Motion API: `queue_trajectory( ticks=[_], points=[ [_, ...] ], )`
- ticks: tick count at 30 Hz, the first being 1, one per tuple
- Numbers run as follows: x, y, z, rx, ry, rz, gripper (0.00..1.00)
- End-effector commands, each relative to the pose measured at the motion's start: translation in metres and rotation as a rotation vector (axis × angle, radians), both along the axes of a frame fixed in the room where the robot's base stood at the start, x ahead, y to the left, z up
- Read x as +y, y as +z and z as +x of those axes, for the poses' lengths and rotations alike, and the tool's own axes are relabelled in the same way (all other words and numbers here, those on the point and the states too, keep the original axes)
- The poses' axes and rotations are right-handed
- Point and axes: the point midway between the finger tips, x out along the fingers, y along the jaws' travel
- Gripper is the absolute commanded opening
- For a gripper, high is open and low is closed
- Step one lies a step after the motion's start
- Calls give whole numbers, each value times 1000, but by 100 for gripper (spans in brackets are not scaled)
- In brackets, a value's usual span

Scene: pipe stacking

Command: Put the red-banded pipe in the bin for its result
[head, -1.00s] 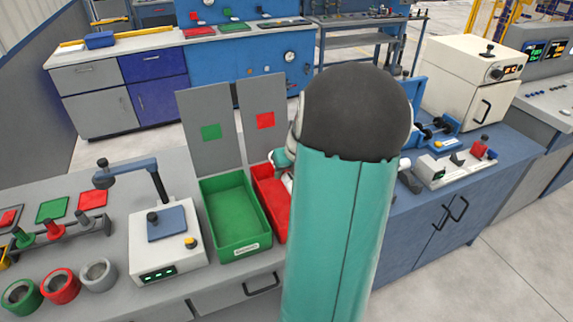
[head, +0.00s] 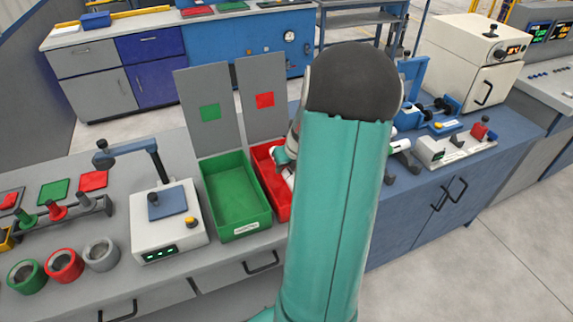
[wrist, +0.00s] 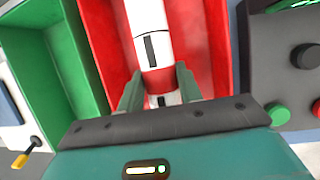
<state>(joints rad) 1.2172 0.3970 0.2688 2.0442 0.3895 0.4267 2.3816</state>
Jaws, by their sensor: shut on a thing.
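The red-banded pipe (wrist: 151,35), white with a red band and dark marks, lies between the two fingers of my gripper (wrist: 160,88) in the wrist view. My gripper is shut on it. Behind the pipe is the red interior of the red bin (wrist: 205,40); I cannot tell whether the pipe touches its floor. In the head view the red bin (head: 263,152) is partly hidden by my arm, and my gripper shows only in part at its edge. The green bin (head: 237,232) stands beside it on the left and looks empty.
A tester (head: 165,225) with a green display stands left of the green bin. Green, red and grey rings (head: 65,265) are farther left.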

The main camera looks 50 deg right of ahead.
Motion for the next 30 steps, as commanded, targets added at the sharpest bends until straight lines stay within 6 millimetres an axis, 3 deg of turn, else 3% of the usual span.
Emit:
queue_trajectory(
  ticks=[24, 25, 28, 30],
  points=[
    [0, -2, 0, 0, 0, 0, 7],
    [0, -2, 0, 0, 0, 0, 39],
    [0, -2, 0, 0, 0, 0, 59],
    [0, -2, 0, 0, 0, 0, 61]
  ],
)
